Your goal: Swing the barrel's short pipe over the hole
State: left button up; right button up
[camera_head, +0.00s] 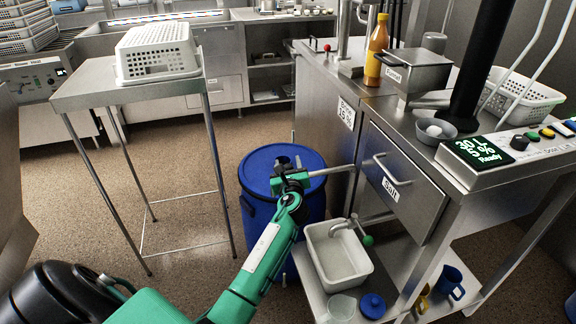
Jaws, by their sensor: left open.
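The blue barrel (258,165) stands on the floor against the left side of the steel machine. A dark hole shows in its lid, partly hidden by my gripper. The short metal pipe (331,171) sticks out leftward from the machine, over the right part of the lid. Its left end meets my left gripper in the picture, so I cannot see where the pipe ends. My left gripper (289,175), on the green arm, is above the lid just in front of the hole. It is open; I cannot tell whether it touches the pipe. My right gripper is not in view.
A white perforated basket (158,50) sits upside down on a steel table (88,100) at the left. A white tub (338,256) under a tap, a blue lid (372,306) and a blue mug (451,282) are on the machine's lower shelf. The floor between table and barrel is clear.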

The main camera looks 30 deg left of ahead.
pick_arm(q)
jog(key=shift+c, duration=0.4)
grip_shut()
